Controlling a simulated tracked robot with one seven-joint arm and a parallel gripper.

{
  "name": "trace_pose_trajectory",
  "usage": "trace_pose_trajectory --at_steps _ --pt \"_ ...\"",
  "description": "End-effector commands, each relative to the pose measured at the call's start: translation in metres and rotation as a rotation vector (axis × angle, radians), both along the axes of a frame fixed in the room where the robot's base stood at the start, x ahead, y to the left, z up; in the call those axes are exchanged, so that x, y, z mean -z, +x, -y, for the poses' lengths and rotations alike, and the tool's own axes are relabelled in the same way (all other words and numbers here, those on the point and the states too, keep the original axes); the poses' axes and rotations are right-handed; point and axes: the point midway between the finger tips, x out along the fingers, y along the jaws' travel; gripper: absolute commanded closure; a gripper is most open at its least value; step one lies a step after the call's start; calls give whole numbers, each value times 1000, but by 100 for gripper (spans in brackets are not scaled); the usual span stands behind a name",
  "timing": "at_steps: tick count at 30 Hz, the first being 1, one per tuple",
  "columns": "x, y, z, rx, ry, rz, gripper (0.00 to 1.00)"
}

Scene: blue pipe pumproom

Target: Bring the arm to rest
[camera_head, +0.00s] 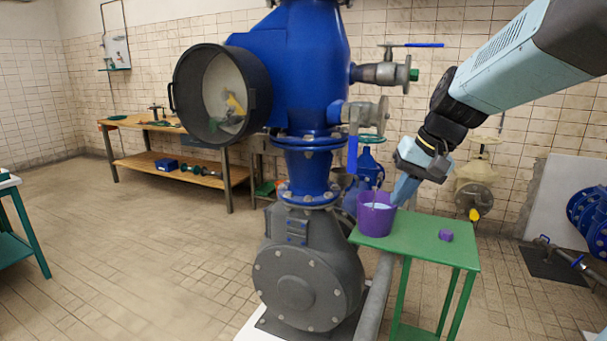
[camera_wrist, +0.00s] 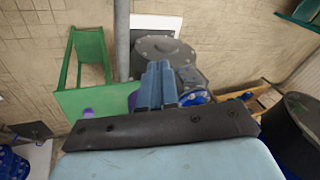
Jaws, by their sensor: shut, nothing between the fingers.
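My arm reaches in from the upper right in the head view, and my gripper (camera_head: 403,190) points down at the right rim of a purple bucket (camera_head: 376,220). In the wrist view my gripper (camera_wrist: 158,70) shows as two blue fingers side by side. The fingers are shut with nothing between them. They overlap the bucket's edge in the head view; I cannot tell whether they touch it. In the wrist view the bucket (camera_wrist: 133,99) is mostly hidden behind the fingers.
The bucket stands on a green table (camera_head: 430,240) with a small purple block (camera_head: 445,235). A large blue pump with a grey base (camera_head: 305,275) stands close on the left. A wooden workbench (camera_head: 180,170) is behind.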

Motion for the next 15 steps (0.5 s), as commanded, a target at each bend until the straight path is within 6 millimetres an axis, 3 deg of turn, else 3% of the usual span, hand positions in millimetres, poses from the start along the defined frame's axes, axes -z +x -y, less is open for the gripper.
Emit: trace_pose_trajectory --at_steps 6,15 --pt "-2 -56 10 -4 -141 83 100" --pt "5 -116 31 -4 -288 206 100"
